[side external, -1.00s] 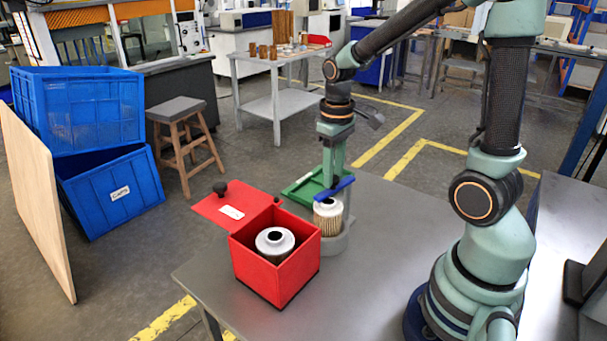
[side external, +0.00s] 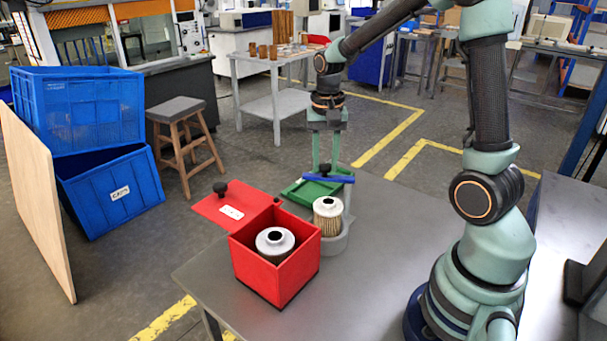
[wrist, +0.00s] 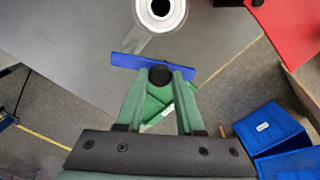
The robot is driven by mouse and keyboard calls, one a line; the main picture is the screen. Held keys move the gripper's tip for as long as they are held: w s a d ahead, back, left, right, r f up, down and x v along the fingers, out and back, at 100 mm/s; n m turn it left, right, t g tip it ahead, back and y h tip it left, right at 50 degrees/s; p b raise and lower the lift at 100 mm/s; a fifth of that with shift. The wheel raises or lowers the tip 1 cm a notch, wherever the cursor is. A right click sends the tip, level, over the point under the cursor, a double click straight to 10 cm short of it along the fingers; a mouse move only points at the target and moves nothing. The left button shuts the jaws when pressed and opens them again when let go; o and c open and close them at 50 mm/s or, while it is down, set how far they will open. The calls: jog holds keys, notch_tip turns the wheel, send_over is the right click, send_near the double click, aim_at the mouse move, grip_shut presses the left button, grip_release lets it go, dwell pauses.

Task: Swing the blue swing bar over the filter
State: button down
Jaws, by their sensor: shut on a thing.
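The blue swing bar (side external: 340,179) is on a post at the housing's back right and lies nearly level behind the filter. It also shows in the wrist view (wrist: 127,60), apart from the filter's top. The white-capped, pleated filter (side external: 328,207) stands upright in a grey round housing (side external: 335,245); its top also shows in the wrist view (wrist: 160,10). My gripper (side external: 323,170) is shut on the bar's black knob (wrist: 161,76), which sits between the fingers. The bar is not over the filter's opening.
A red box (side external: 275,275) with another filter (side external: 275,241) in it stands at the front left of the housing. A red lid (side external: 235,206) with a black knob lies behind it. A green tray (side external: 297,191) is behind the housing. The table is clear at the right front.

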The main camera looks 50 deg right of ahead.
jog(key=shift+w+d+m, duration=0.3)
jog(key=shift+d+m, duration=0.3)
jog(key=shift+m, duration=0.7)
jog(key=c, duration=0.5)
grip_release()
notch_tip(320, 180, up, 12)
jog(key=shift+r, duration=0.1)
